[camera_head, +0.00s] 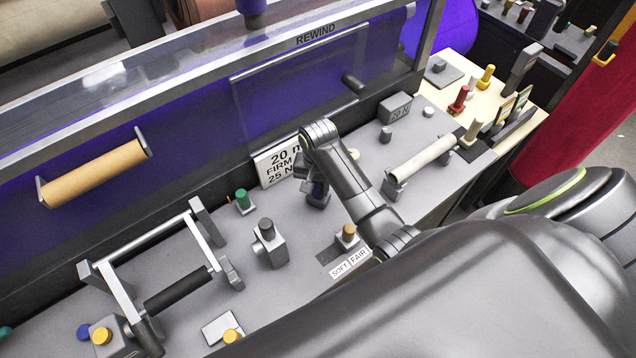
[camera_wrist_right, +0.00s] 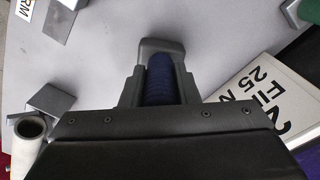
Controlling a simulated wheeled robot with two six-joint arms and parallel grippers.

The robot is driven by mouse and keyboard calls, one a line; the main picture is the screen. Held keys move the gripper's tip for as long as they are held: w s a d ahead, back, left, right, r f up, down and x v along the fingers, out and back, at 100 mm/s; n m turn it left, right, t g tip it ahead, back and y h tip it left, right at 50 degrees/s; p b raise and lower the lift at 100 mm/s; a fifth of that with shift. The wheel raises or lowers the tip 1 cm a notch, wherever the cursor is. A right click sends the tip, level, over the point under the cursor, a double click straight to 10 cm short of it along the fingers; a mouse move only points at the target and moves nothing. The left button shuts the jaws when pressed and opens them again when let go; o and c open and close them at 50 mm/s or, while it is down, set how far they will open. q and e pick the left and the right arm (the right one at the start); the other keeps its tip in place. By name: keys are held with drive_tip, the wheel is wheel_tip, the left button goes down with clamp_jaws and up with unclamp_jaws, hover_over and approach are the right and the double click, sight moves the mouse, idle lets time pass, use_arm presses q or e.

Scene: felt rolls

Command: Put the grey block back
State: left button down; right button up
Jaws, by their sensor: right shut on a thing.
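My right gripper (camera_head: 314,182) is low over the bench, in front of the white sign. It is shut on a dark blue knob (camera_wrist_right: 159,78), which stands on a grey block (camera_wrist_right: 160,48). The block shows partly under the gripper in the head view (camera_head: 318,201); I cannot tell whether it touches the bench. Another grey block (camera_head: 270,247) with a dark knob stands to the left. A brown-knobbed block (camera_head: 347,238) stands behind the label strip (camera_head: 350,263) reading SOFT and FAIR. My left gripper is not in view.
The sign (camera_head: 277,163) stands against the purple panel. A green-knobbed piece (camera_head: 243,201) is to its left. A white roll (camera_head: 422,158) lies in holders at right, near a "20 N" block (camera_head: 396,107). A metal frame (camera_head: 150,250) fills the left.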

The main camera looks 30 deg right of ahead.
idle(0.3)
drive_tip(key=shift+f, duration=0.55)
drive_tip(key=o, duration=1)
drive_tip(key=shift+o, duration=0.2)
drive_tip(key=shift+r, duration=0.1)
